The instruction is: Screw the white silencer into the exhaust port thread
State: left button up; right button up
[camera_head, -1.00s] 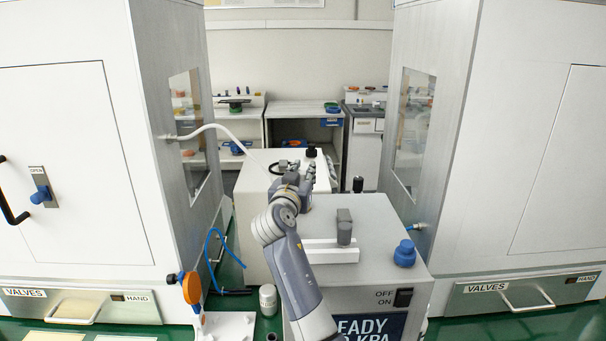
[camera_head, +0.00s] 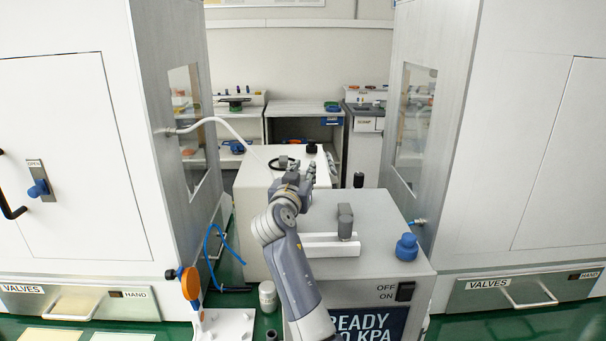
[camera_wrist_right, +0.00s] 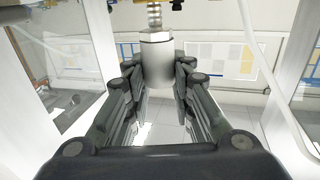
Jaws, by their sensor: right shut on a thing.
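My right gripper (camera_head: 304,176) reaches out over the white and grey machine in the middle of the head view. In the right wrist view its fingers (camera_wrist_right: 158,85) are shut on the silencer, a pale grey-white cylinder (camera_wrist_right: 158,64). The silencer stands upright between the fingers, with a narrower ribbed metal stem (camera_wrist_right: 154,17) at its upper end. The stem runs to the top edge of that view, so I cannot tell whether it touches a thread. I cannot make out the exhaust port, and my gripper hides the silencer in the head view. My left gripper is not in view.
A grey-topped box (camera_head: 375,222) carries a blue knob (camera_head: 407,247) and a grey upright block (camera_head: 345,221). White cabinets (camera_head: 75,150) stand on both sides.

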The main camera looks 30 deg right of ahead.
jog(key=shift+r, duration=0.15)
jog(key=shift+r, duration=0.35)
jog(key=shift+b, duration=0.4)
dwell(1.8)
jog(key=shift+f, duration=0.2)
jog(key=shift+f+b, duration=0.3)
jog(key=shift+b, duration=0.2)
jog(key=shift+f, duration=0.15)
jog(key=o, duration=1.1)
jog(key=shift+c, duration=0.2)
